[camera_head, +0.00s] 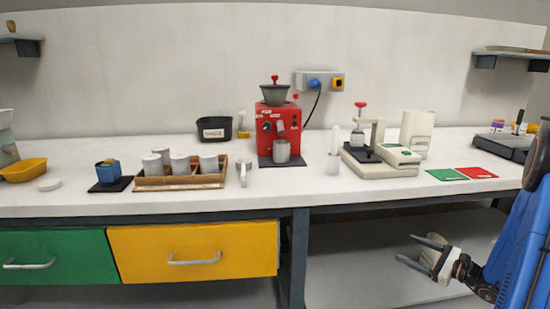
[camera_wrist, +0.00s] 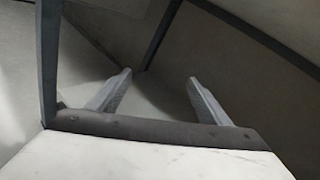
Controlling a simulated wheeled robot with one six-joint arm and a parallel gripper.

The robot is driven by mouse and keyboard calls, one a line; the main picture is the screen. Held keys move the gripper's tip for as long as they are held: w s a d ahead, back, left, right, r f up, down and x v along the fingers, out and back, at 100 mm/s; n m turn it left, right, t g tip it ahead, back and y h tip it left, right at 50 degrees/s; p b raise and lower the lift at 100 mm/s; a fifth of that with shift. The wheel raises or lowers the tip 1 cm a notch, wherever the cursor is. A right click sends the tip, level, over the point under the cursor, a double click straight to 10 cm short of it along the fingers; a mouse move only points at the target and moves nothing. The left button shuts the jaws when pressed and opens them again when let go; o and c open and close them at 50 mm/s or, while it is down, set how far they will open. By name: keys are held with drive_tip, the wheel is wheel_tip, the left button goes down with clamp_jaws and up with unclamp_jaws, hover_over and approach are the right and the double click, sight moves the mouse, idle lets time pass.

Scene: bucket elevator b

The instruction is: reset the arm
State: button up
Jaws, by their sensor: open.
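My gripper (camera_head: 422,251) is at the lower right of the head view, below the level of the tabletop and in front of the open space under the table. Its two grey fingers point left and stand apart with nothing between them. My blue arm comes in from the right edge. In the wrist view my gripper (camera_wrist: 160,88) also shows two spread, empty fingers, with the pale lower shelf and dark frame bars beyond them.
The white tabletop (camera_head: 300,185) holds a red machine (camera_head: 268,130), a wooden tray (camera_head: 160,183) with several white cups, and a cream device (camera_head: 385,165). A table leg (camera_head: 299,255) stands left of my gripper, beside the yellow drawer (camera_head: 195,252). The lower shelf (camera_head: 350,285) is bare.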

drive_tip(key=s+a+r+n+g, duration=0.5)
drive_tip(key=s+a+n, duration=0.25)
drive_tip(key=a, duration=0.45)
drive_tip(key=s+a+r+n+g, duration=0.55)
drive_tip(key=s+a, duration=0.25)
drive_tip(key=a, duration=0.4)
drive_tip(key=s+d+r+n+t+h, duration=0.1)
drive_tip(key=s+n+h, duration=0.4)
drive_tip(key=s, duration=0.5)
drive_tip(key=s+r+n+t+h, duration=0.1)
drive_tip(key=s+r+n+h, duration=0.3)
drive_tip(key=s, duration=0.6)
drive_tip(key=shift+s+d+n+h, duration=0.15)
drive_tip(key=shift+d+n+h, duration=0.35)
drive_tip(key=shift+n, duration=0.9)
drive_tip(key=shift+a, duration=0.15)
